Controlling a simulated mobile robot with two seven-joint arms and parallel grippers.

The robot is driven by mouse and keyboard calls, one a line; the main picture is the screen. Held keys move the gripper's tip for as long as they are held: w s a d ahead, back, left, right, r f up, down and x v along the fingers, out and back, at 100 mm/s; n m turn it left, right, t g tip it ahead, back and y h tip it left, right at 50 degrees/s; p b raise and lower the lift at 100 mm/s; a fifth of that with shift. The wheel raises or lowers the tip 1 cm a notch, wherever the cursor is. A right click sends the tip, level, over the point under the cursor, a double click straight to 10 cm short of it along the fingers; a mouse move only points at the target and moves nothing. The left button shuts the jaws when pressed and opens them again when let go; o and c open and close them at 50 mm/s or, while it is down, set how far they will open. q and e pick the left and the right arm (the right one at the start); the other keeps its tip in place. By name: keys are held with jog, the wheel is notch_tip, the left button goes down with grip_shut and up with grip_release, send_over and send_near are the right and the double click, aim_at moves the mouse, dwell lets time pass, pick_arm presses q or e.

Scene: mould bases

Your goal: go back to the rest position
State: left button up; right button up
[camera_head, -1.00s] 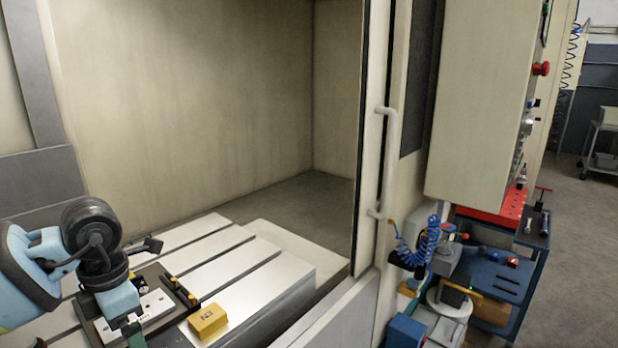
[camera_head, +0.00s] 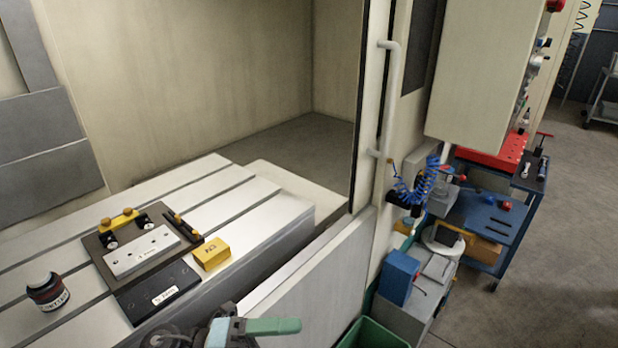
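No gripper touches any of these.
A small dark cylinder (camera_head: 47,292) with a red and white band stands on the table at left. The machine's door handle (camera_head: 390,95) and frame rise at right. Beyond them are a blue cart (camera_head: 485,225) and a green bin (camera_head: 370,335). The table's back part is clear.

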pick_arm(q)
jog(key=s+a+f+n+t+y, duration=0.1)
jog(key=a+f+n+t+y, duration=0.6)
jog(key=n, duration=0.7)
jog(key=s+a+f+n+t+y, duration=0.25)
jog(key=f+n+t+y, duration=0.25)
jog(key=f+n+t, duration=0.6)
jog(key=s+a+f+n+g+y, duration=0.3)
jog(key=s+a+f+n+g, duration=0.15)
jog(key=s+f, duration=0.35)
jog(key=s+a+f+n+g+y, duration=0.3)
jog(key=s+f+n+g, duration=0.25)
jog(key=s, duration=0.55)
jog(key=shift+m+t, duration=0.3)
jog(key=shift+t, duration=0.1)
jog(key=w+r+p, duration=0.2)
jog(key=w+r, duration=0.1)
jog(key=shift+w+a, duration=0.1)
jog(key=shift+w, duration=0.05)
pick_arm(e)
jog(key=shift+t, duration=0.5)
jog(key=w+r, duration=0.2)
jog(key=r, duration=0.1)
jog(key=shift+w+d+r, duration=0.2)
jog(key=shift+w, duration=0.2)
